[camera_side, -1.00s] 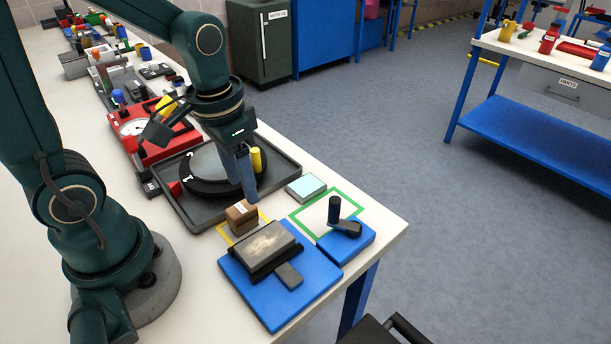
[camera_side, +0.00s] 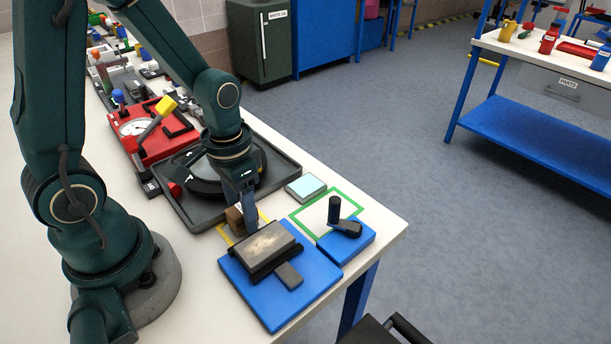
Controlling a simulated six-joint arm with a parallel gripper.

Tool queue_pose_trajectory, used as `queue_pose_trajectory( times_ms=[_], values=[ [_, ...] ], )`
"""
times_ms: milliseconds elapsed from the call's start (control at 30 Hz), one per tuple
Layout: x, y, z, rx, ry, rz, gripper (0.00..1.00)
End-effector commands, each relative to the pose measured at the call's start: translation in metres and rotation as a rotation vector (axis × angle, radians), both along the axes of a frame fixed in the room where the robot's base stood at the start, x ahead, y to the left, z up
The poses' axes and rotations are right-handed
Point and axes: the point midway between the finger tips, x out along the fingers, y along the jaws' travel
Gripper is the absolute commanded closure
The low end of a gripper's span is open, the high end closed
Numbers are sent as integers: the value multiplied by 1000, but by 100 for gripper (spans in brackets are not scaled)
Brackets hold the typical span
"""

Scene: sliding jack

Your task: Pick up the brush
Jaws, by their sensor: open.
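The brush, which looks to be the small brown block (camera_side: 234,219), sits at the yellow outline (camera_side: 222,233) on the white bench. My gripper (camera_side: 249,222) is open and lowered at the brush, pointing down. Its fingers hide the right part of the block. I cannot tell whether they touch it or stand on both sides of it.
Just in front is a blue base (camera_side: 312,289) with a grey-topped dark block (camera_side: 266,247). A smaller blue base with a black crank (camera_side: 343,226) stands right, by a green outline (camera_side: 357,200). A pale blue block (camera_side: 305,187) and dark tray (camera_side: 285,165) lie behind.

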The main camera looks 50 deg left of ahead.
Motion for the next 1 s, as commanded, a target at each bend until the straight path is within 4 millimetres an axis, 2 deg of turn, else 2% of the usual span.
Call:
queue_pose_trajectory(
  times_ms=[67,167,200,233,667,867,1000],
  values=[
    [0,0,0,0,0,0,45],
    [0,0,0,0,0,0,79],
    [0,0,0,0,0,0,95],
    [0,0,0,0,0,0,100],
    [1,0,5,0,-2,0,100],
    [1,0,21,1,-5,0,100],
    [2,0,42,1,-10,0,100]
  ],
)
